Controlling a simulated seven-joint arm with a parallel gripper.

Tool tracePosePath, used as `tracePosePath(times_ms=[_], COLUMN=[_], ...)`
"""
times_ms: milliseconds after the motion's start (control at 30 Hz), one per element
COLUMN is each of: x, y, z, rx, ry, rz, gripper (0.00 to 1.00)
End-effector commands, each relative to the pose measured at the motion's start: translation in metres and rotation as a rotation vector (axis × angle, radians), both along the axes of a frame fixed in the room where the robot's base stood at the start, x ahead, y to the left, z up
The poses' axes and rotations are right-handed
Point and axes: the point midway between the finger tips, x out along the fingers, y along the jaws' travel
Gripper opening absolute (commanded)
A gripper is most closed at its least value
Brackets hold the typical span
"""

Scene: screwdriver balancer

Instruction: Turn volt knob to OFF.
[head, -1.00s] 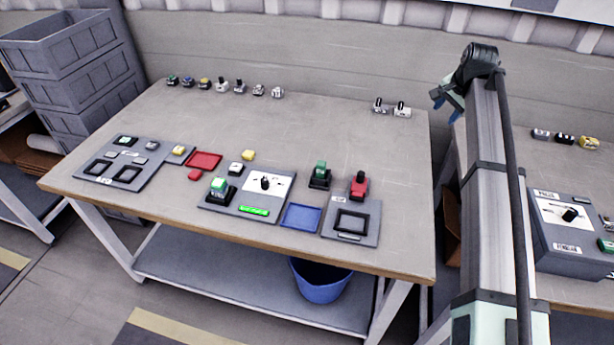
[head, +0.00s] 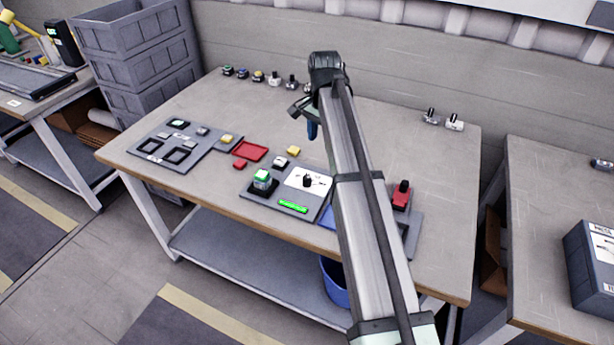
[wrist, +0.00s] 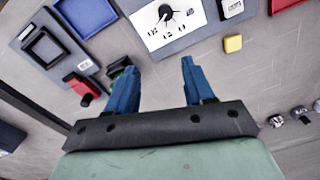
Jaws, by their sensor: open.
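A black rotary knob (head: 307,181) sits on a white dial plate (head: 296,178) on a grey panel in the middle of the workbench. Its label is too small to read in the head view. In the wrist view the same knob (wrist: 165,13) and dial plate (wrist: 150,38) show near the top edge, with small marks around the knob. My gripper (wrist: 158,78) has its two blue fingers apart with nothing between them. In the head view my gripper (head: 311,128) hangs above the bench, behind the knob and well clear of it.
A green-topped switch (head: 262,178) and a green bar (head: 293,206) share the knob's panel. A yellow block (head: 293,150) and red tray (head: 250,151) lie to its left. A red switch (head: 401,196) stands right of my arm, which hides part of the bench. Several small parts line the back.

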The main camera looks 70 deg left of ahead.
Motion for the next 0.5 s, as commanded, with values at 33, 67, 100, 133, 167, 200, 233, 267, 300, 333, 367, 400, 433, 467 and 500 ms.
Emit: tracePosePath(times_ms=[33,67,100,133,167,200,233,267,300,333,367,400,433,467,500], x=[-0.014,-0.021,-0.027,-0.031,-0.034,-0.038,-0.039,-0.04,-0.041,-0.041,-0.041,-0.041,-0.041,-0.041,-0.041], y=[0.001,0.002,0.002,0.003,0.003,0.003,0.003,0.003,0.003,0.003,0.003,0.002,0.002,0.002,0.002], z=[-0.001,-0.001,-0.002,-0.002,-0.003,-0.003,-0.004,-0.006,-0.008,-0.01,-0.013,-0.018,-0.022,-0.026,-0.032], rx=[-0.011,-0.016,-0.021,-0.025,-0.027,-0.03,-0.032,-0.033,-0.033,-0.034,-0.034,-0.035,-0.035,-0.035,-0.035], ry=[0.001,0.0,0.0,0.001,0.001,0.001,0.001,0.001,0.002,0.001,0.001,0.002,0.002,0.002,0.002], rz=[0.014,0.02,0.026,0.029,0.032,0.035,0.036,0.037,0.038,0.038,0.037,0.037,0.037,0.037,0.037], gripper=[0.52,0.52,0.52,0.52,0.52,0.52,0.52,0.52,0.52,0.52,0.52,0.52,0.52,0.52,0.52])
